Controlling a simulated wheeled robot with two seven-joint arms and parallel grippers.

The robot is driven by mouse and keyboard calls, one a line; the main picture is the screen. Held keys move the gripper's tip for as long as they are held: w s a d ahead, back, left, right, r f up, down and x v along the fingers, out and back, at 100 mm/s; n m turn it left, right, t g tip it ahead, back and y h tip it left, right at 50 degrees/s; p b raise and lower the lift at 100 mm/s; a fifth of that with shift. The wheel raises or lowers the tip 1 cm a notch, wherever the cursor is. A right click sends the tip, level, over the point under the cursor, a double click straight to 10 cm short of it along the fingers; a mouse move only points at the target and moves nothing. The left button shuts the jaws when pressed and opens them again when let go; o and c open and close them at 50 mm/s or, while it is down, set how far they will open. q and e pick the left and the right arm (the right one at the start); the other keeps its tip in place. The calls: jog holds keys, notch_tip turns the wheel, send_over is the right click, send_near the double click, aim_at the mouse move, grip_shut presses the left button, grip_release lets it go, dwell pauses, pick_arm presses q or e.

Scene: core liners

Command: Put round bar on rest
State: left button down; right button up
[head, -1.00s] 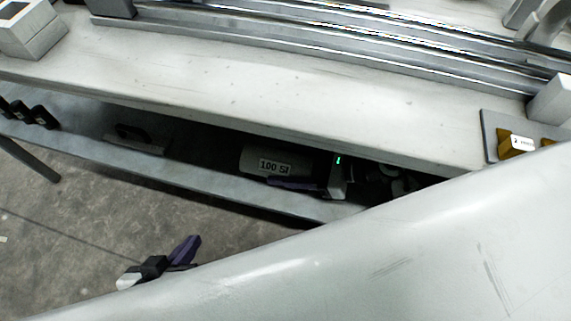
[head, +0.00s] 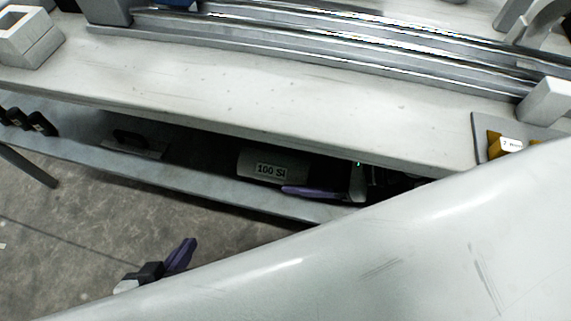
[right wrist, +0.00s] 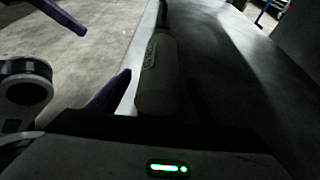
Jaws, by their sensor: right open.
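The round bar (head: 258,164), a grey cylinder with a "100 SI" label, lies on the lower shelf under the bench. In the right wrist view the bar (right wrist: 160,75) lies lengthwise ahead of my open right gripper (right wrist: 160,82), its near end roughly between the fingers. The far finger is dark. In the head view my right gripper (head: 286,189) is beside the bar's right end, one purple finger showing, partly in shadow. My left gripper (head: 188,243) is over the floor in front of the shelf, partly hidden by my arm. I cannot tell which fixture is the rest.
The bench top (head: 250,85) is clear in its middle. Long shiny rails (head: 350,35) run along its back. A grey plate with yellow blocks (head: 500,148) is at the right. A flat handled piece (head: 133,142) lies on the lower shelf (head: 190,180). The bench edge overhangs the shelf.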

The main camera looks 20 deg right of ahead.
jog(key=v, duration=0.7)
jog(key=shift+p, duration=0.35)
dwell(2.0)
